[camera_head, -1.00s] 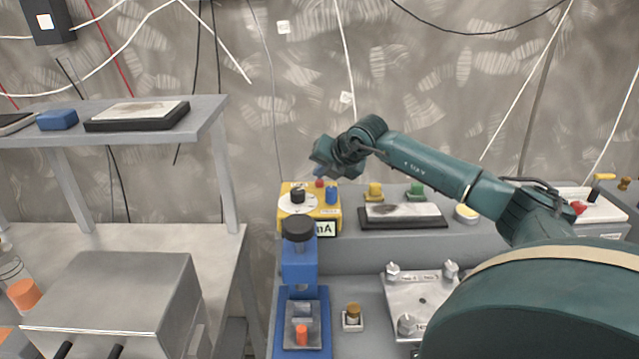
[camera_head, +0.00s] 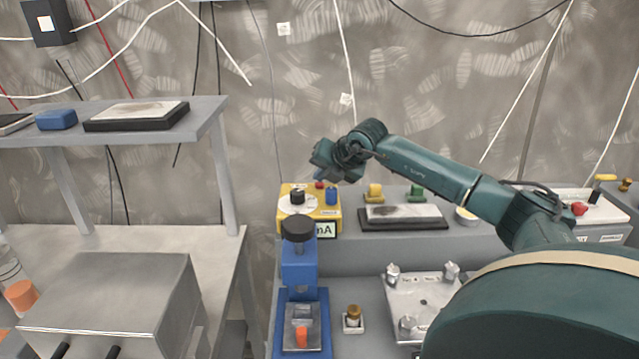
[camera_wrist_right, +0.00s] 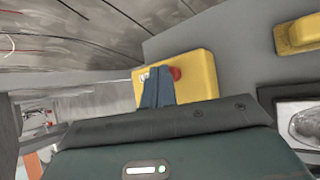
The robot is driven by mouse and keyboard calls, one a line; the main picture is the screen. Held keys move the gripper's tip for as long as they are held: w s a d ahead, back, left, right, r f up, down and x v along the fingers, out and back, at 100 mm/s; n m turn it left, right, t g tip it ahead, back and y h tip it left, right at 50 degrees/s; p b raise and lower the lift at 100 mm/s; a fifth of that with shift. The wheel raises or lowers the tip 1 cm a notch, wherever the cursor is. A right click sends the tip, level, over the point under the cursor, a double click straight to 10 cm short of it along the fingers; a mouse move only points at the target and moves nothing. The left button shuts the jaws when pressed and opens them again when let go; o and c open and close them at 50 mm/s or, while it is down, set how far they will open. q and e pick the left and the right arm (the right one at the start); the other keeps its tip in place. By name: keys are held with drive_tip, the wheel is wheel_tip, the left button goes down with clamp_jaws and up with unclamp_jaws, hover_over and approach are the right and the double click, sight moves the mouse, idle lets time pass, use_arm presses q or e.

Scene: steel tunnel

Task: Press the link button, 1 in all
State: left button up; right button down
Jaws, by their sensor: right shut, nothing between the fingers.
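No label reading "link" is legible, so I cannot tell which part is the link button. My right gripper (camera_head: 322,175) is shut and empty, just above and behind the box's back edge in the head view. In the right wrist view its blue-grey fingers (camera_wrist_right: 157,88) overlap the yellow box (camera_wrist_right: 202,78), beside the red cap (camera_wrist_right: 175,73); contact cannot be told. My left gripper is out of view.
A blue press-like device (camera_head: 299,265) stands in front of the box. A dark tray (camera_head: 402,222), a yellow block (camera_head: 373,192) and a green block (camera_head: 416,192) lie to the right. A brown-capped fitting (camera_head: 353,316) and a metal plate (camera_head: 400,300) are nearer. A shelf (camera_head: 205,120) stands left.

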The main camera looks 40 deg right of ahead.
sight(322, 190)
drive_tip(key=shift+f, duration=0.2)
drive_tip(key=shift+r, duration=0.1)
drive_tip(key=shift+r+p, duration=0.4)
drive_tip(key=shift+r, duration=0.45)
wheel_tip(322, 190, up, 5)
drive_tip(key=p, duration=0.3)
idle(1.0)
